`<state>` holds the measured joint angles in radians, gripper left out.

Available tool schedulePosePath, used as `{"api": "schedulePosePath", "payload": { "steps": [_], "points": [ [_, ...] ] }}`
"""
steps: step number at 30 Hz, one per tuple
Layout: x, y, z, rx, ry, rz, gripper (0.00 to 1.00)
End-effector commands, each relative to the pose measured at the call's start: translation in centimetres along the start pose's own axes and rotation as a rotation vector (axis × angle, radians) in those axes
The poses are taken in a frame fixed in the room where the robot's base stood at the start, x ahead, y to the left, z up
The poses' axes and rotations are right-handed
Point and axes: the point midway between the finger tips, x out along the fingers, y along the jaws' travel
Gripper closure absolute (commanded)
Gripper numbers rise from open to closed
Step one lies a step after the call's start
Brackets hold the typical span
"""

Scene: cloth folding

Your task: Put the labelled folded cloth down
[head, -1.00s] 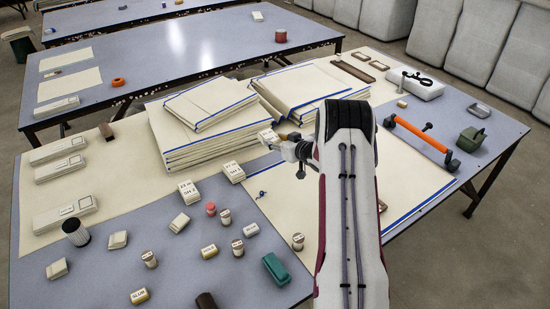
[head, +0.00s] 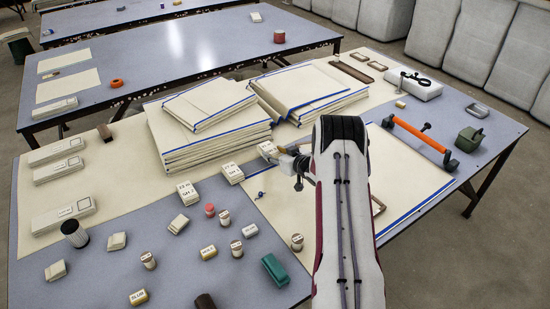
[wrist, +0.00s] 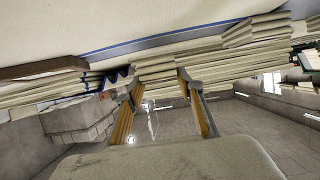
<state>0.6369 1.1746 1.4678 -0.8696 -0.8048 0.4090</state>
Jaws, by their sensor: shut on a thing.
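My gripper (head: 279,152) is shut on a small cream folded cloth (head: 267,149) with a dark-printed label, left of my arm in the head view. The cloth is beside the front right corner of the large cloth stack; whether it touches the table is unclear. In the wrist view, my two fingers (wrist: 160,92) point up the picture with a cream folded edge between their tips. Two similar labelled folded cloths, one nearer (head: 187,192) and one farther (head: 233,173), lie in a diagonal row to the left of the held one.
The large stack of blue-edged cloths (head: 208,142) stands just behind. A blue-edged cream sheet (head: 415,190) lies flat right of my arm. Spools, small blocks and a green item (head: 275,270) occupy the front left. An orange-handled tool (head: 420,138) lies right.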

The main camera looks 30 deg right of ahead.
Motion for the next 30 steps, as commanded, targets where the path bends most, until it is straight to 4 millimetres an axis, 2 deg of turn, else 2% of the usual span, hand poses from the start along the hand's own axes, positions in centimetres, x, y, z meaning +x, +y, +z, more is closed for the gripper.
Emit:
{"api": "schedulePosePath", "payload": {
  "steps": [3, 8, 30],
  "points": [
    [0.5, 0.0, 1.1, 0.0, 0.0, 0.0, 0.84],
    [0.8, 0.0, 1.9, -0.001, 0.001, 0.0, 0.84],
    [1.1, 0.0, 2.6, -0.002, 0.002, 0.0, 0.84]
  ]
}}
